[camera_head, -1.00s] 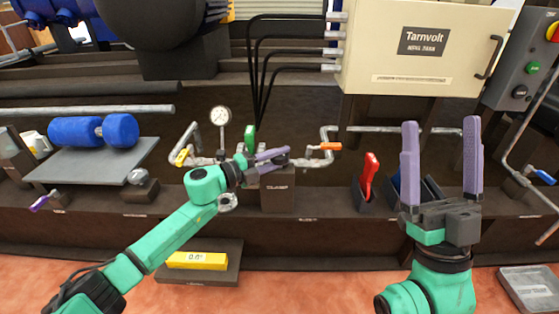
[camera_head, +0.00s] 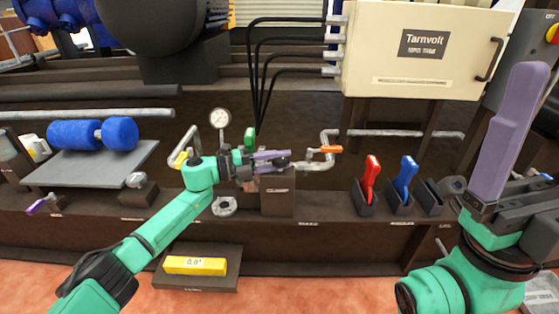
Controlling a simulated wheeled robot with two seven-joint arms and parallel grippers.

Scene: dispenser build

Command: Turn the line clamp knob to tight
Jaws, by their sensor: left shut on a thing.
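The line clamp stands on a dark block (camera_head: 278,199) at the middle of the bench, in the head view. My left gripper (camera_head: 282,160) reaches it from the left. Its purple fingers are shut around the small dark clamp knob (camera_head: 284,164), which is mostly hidden by them. The knob's angle and any marks on it cannot be made out. My right gripper is at the right edge of the view, away from the clamp. One upright purple finger (camera_head: 510,130) shows, with empty space beside it; the other finger is out of frame.
A pressure gauge (camera_head: 220,118), a yellow-handled valve (camera_head: 181,160) and an orange-handled valve (camera_head: 331,149) sit on the pipework around the clamp. Red (camera_head: 371,178) and blue (camera_head: 405,178) handled tools stand in holders to the right. A yellow block (camera_head: 195,265) lies in front.

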